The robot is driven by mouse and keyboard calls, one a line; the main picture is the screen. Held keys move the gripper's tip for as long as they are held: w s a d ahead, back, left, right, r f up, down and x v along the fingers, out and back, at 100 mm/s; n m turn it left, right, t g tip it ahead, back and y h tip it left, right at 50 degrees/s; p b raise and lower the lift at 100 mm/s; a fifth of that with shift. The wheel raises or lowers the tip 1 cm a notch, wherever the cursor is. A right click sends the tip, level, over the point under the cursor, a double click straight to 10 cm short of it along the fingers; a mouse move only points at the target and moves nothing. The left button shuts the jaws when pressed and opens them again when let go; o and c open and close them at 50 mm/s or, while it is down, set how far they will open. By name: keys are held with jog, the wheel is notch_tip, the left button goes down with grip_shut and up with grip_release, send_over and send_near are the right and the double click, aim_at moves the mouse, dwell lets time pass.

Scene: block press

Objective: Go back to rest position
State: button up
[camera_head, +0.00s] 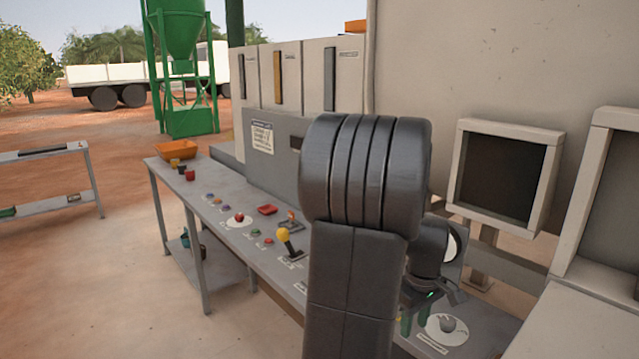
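My dark arm stands upright in the middle of the view and covers part of the control desk (222,208). My gripper (415,318) points down over the right end of the desk, just left of a round grey knob (447,324) on a white dial. Its fingers are small and partly hidden behind my arm, so I cannot tell how far apart they are. I see nothing held in it. A yellow-topped lever (284,236) stands on the desk left of my arm.
Buttons, including a red one (239,217), line the desk. An orange tray (176,149) and small blocks (189,174) sit at its far end. A framed screen (502,176) and a pale cabinet (590,300) stand at right. Open floor (100,290) lies at left.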

jog(key=w+a+f+m+p, duration=0.2)
jog(key=w+a+f+p, duration=0.1)
jog(key=a, duration=0.3)
jog(key=w+a+f+m+p, duration=0.2)
jog(key=w+a+f+p, duration=0.1)
jog(key=a, duration=0.4)
jog(key=shift+w+f, duration=0.6)
jog(key=shift+w, duration=0.3)
jog(key=shift+s, duration=0.1)
